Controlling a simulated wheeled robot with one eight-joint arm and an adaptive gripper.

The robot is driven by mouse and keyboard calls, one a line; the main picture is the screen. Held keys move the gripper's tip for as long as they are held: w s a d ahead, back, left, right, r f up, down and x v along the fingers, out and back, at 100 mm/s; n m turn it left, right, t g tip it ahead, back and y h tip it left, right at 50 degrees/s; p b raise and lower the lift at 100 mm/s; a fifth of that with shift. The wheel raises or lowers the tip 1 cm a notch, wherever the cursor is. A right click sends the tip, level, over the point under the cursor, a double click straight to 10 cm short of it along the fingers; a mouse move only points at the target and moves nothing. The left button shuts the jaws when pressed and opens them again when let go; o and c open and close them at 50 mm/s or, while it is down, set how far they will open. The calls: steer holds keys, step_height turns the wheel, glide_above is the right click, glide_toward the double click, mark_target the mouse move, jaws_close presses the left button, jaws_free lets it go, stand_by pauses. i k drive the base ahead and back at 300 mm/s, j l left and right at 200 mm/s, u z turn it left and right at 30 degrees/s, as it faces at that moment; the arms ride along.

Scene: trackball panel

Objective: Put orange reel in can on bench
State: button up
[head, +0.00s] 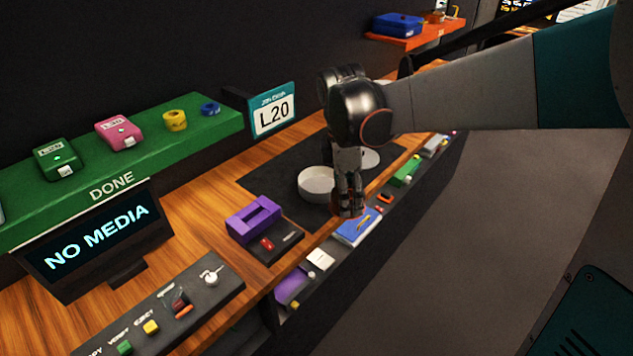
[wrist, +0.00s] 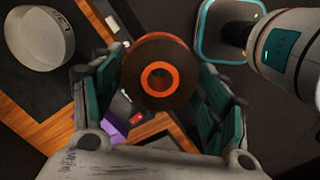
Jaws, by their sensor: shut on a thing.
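The orange reel (wrist: 135,80) has an orange rim and hub with a dark brown winding. My gripper (head: 348,205) is shut on it, with a finger on each side in the wrist view. In the head view only a bit of the reel (head: 347,212) shows at the fingertips, by the bench's front edge. The open round white can (head: 316,186) stands on a dark mat on the bench, just left of my gripper. The can also shows at upper left in the wrist view (wrist: 38,40); it looks empty there. A pale round lid-like disc (head: 370,160) lies behind my gripper.
A purple block-like holder (head: 253,219) stands left of the can. A lower front shelf holds a blue book (head: 357,226), a green item (head: 406,172) and other small things. A "NO MEDIA" screen (head: 98,240) and a green DONE shelf (head: 120,175) are at left.

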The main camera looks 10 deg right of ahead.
mark_target(319, 189)
steer(key=i, duration=0.9)
